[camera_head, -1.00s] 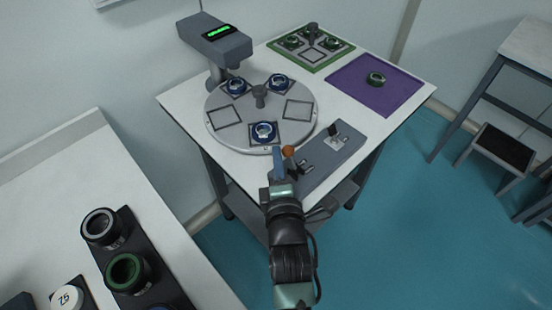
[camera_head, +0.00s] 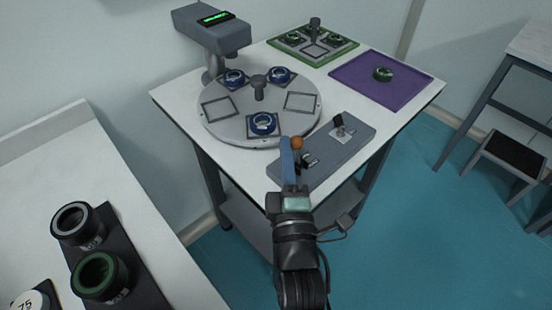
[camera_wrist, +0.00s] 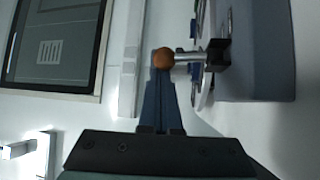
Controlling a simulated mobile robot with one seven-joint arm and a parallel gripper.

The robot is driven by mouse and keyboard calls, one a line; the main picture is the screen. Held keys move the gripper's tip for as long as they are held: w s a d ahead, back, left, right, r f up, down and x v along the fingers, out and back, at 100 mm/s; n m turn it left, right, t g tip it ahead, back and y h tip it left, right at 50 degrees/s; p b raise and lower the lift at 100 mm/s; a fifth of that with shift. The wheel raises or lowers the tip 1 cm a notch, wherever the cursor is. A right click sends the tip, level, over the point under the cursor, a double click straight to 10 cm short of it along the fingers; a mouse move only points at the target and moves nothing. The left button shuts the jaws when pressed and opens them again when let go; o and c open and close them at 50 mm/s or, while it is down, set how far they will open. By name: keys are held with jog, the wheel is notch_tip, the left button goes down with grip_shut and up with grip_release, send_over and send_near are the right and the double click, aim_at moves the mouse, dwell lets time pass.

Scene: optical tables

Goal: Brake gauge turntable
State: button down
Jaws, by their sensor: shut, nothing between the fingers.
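The round grey turntable (camera_head: 232,127) stands on the white table with several blue-ringed parts and empty square outlines on it. A grey control box (camera_head: 345,150) lies in front of it. A lever with an orange ball knob (camera_head: 297,142) rises from the box's left end; the knob also shows in the wrist view (camera_wrist: 163,58). My gripper (camera_head: 287,150) is shut and empty, its blue fingers beside the knob. In the wrist view the fingertips (camera_wrist: 160,85) lie just below the knob; whether they touch it I cannot tell.
A grey gauge head with a green display (camera_head: 215,19) overhangs the turntable's back left. A green-edged tray (camera_head: 345,50) and a purple mat (camera_head: 365,92) with a green ring part (camera_head: 383,74) lie at the back right. A side table at left holds dark ring parts (camera_head: 100,277).

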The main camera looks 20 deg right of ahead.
jog(key=shift+s+d+f+m+t+h+b, duration=0.2)
jog(key=shift+s+m+t+h+b, duration=0.4)
jog(key=shift+b, duration=0.4)
jog(key=shift+s+d+f+m+t+h+b, duration=0.1)
jog(key=shift+s+d+m+t+h+b, duration=0.15)
jog(key=shift+m+h+b, duration=0.45)
jog(key=shift+r, duration=0.2)
jog(key=shift+a, duration=0.1)
jog(key=v, duration=1.3)
jog(key=shift+d+b, duration=0.2)
jog(key=shift+b, duration=0.25)
